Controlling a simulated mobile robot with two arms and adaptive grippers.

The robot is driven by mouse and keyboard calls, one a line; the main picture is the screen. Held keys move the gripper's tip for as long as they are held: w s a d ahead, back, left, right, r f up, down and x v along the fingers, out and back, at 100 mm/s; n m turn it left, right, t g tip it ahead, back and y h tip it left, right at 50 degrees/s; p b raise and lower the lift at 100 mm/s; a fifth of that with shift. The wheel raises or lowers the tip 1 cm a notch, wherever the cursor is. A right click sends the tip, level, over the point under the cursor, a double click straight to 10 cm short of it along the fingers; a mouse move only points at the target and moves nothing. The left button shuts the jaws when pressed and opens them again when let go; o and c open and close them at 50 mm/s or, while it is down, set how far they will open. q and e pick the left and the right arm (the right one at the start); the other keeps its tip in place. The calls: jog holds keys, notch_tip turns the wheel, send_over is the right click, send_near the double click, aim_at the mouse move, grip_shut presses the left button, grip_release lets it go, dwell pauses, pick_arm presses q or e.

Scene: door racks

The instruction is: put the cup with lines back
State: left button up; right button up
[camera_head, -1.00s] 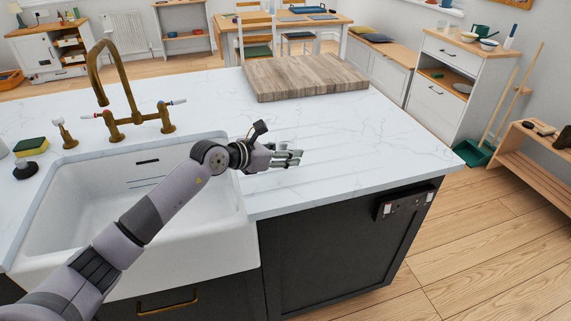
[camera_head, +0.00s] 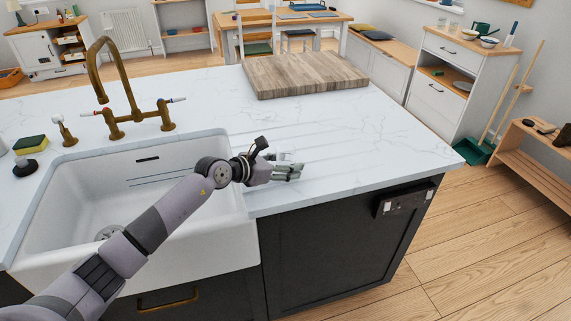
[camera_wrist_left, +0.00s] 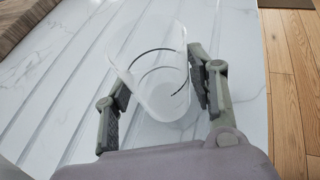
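The cup with lines (camera_wrist_left: 150,65) is clear or frosted, with dark curved lines on its side. In the left wrist view it sits between the two fingers of my left gripper (camera_wrist_left: 160,88), whose pads appear to press on both sides of it. The cup looks tilted in that view. In the head view my left gripper (camera_head: 290,172) is low over the white worktop, just right of the sink; the cup is too faint there to make out. I cannot tell whether the cup touches the worktop. My right gripper is not in view.
The white worktop (camera_head: 370,150) has shallow drain grooves and is clear around the gripper. A wooden board (camera_head: 305,76) lies behind. The white sink (camera_head: 150,190) and brass tap (camera_head: 125,85) are to the left. A sponge (camera_head: 30,145) lies at the far left.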

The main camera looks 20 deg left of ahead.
pick_arm(q)
jog(key=shift+o, duration=0.6)
jog(key=shift+r, duration=0.2)
jog(key=shift+s+a, duration=0.2)
jog(key=shift+s, duration=0.05)
jog(key=b+v, duration=0.1)
jog(key=v, duration=0.9)
jog(key=shift+s+a, duration=0.15)
jog(key=shift+s, duration=0.1)
jog(key=shift+s+a+r+b, duration=0.15)
jog(key=shift+s+r+b, duration=0.15)
jog(key=shift+s, duration=0.05)
